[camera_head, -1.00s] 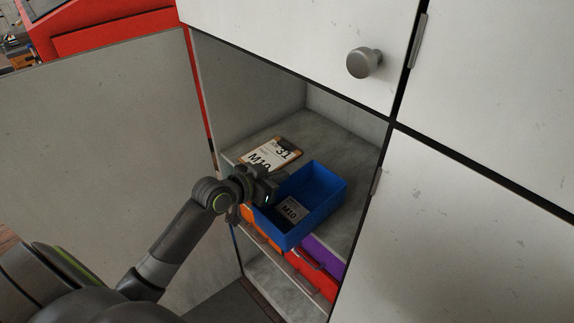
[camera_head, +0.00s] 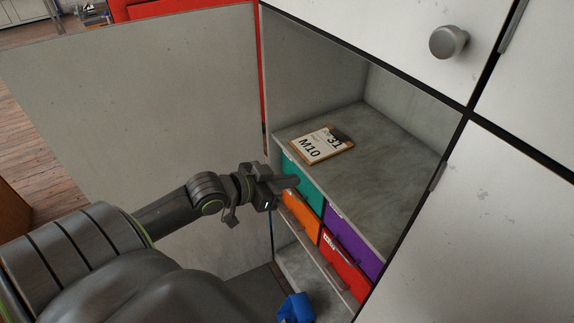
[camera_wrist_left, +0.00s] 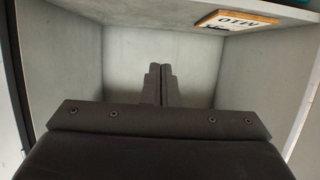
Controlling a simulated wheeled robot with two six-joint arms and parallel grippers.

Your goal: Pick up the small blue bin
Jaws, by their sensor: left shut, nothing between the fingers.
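My left gripper (camera_head: 292,182) is shut and empty in front of the open cabinet, near the teal drawer front and well above the blue piece. In the left wrist view its fingers (camera_wrist_left: 160,85) are together with nothing between them, and no bin shows there. My right gripper is not in view.
A card marked M10 and 31 (camera_head: 322,145) lies on the otherwise bare cabinet shelf (camera_head: 385,165). Below are teal (camera_head: 305,187), orange (camera_head: 301,213), purple (camera_head: 355,240) and red (camera_head: 343,264) drawers. The open door (camera_head: 130,100) stands left; a knobbed white door (camera_head: 390,40) is above.

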